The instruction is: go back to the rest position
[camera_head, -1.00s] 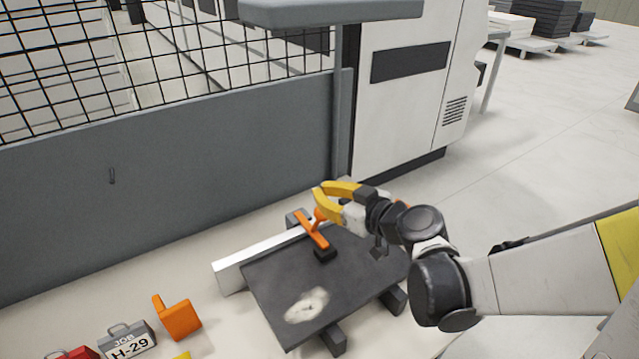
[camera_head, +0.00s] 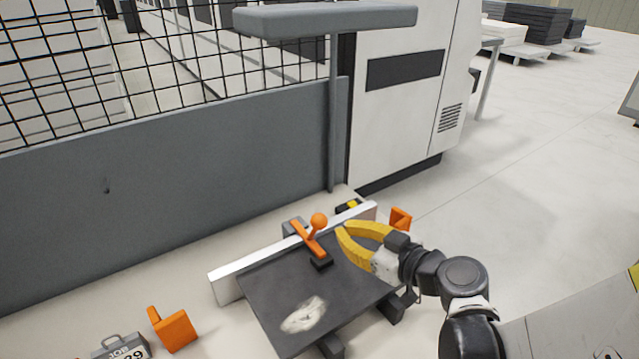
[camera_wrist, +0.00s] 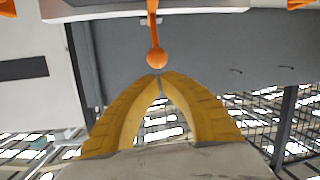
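My gripper (camera_head: 343,230) has yellow fingers and is at the right of the orange toggle clamp, above the dark panel. Its fingertips (camera_wrist: 160,74) come together in the wrist view, with nothing held between them. The orange clamp (camera_head: 310,240) has a ball knob (camera_head: 319,219) and a black foot resting by the panel's edge. In the wrist view the ball knob (camera_wrist: 156,58) appears just beyond the fingertips, seemingly apart from them. The dark panel (camera_head: 290,285) has a pale smudge and lies against a white strip (camera_head: 240,276).
A second orange piece (camera_head: 400,218) stands behind my gripper. An orange block (camera_head: 174,329) and a grey job tag (camera_head: 122,348) are at the lower left. A grey fence (camera_head: 170,205) and a white machine (camera_head: 405,110) stand behind. Open floor (camera_head: 540,210) lies to the right.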

